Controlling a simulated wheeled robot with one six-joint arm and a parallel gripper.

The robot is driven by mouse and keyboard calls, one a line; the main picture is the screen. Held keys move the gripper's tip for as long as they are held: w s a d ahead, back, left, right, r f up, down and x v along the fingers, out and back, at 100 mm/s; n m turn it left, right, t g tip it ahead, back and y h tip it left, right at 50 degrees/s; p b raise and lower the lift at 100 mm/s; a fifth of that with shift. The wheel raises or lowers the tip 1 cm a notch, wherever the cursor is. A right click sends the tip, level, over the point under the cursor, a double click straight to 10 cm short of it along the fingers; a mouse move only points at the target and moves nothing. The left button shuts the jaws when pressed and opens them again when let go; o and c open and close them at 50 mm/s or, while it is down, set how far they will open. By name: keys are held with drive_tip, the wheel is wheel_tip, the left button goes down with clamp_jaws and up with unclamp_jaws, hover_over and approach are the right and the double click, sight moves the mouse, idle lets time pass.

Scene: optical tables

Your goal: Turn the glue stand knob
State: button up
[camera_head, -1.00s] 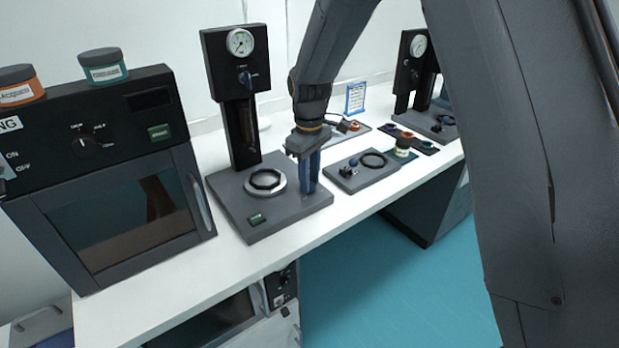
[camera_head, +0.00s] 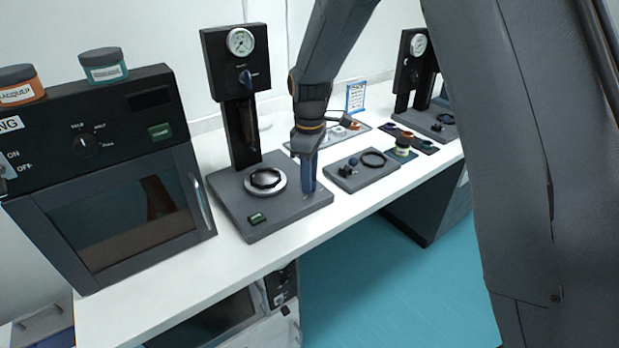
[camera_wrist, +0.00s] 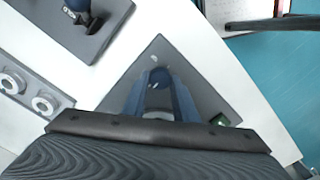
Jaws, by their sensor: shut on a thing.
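The dark glue stand has a flat base (camera_head: 280,222), a round gauge (camera_head: 240,42) and a blue switch (camera_head: 245,77) on its column. A round black-and-silver disc (camera_head: 266,181) sits on the base. My gripper (camera_head: 309,188) points down at the right part of the base, its blue fingers low over it. In the head view the fingers hide this knob.
A dark oven (camera_head: 125,215) with two jars on top stands left. A second gauge stand (camera_head: 412,75) is farther back. White table shows in front.

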drive_tip(key=o, duration=1.1)
drive_tip(key=shift+c, duration=0.2)
drive_tip(key=shift+r, duration=0.1)
wheel_tip(320, 180, up, 8)
drive_tip(key=shift+f+b, duration=0.15)
drive_tip(key=shift+b, duration=0.75)
drive_tip(key=s+d+f+m, duration=0.3)
drive_tip(key=s+d+m, duration=0.4)
drive_tip(key=s, duration=0.4)
drive_tip(key=s+d+f+m, duration=0.3)
drive_tip(key=s+d+m, duration=0.3)
drive_tip(key=s+d, duration=0.4)
drive_tip(key=shift+s+d+m+t, duration=0.2)
drive_tip(key=shift+s+m+t, duration=0.2)
drive_tip(key=shift+s, duration=0.65)
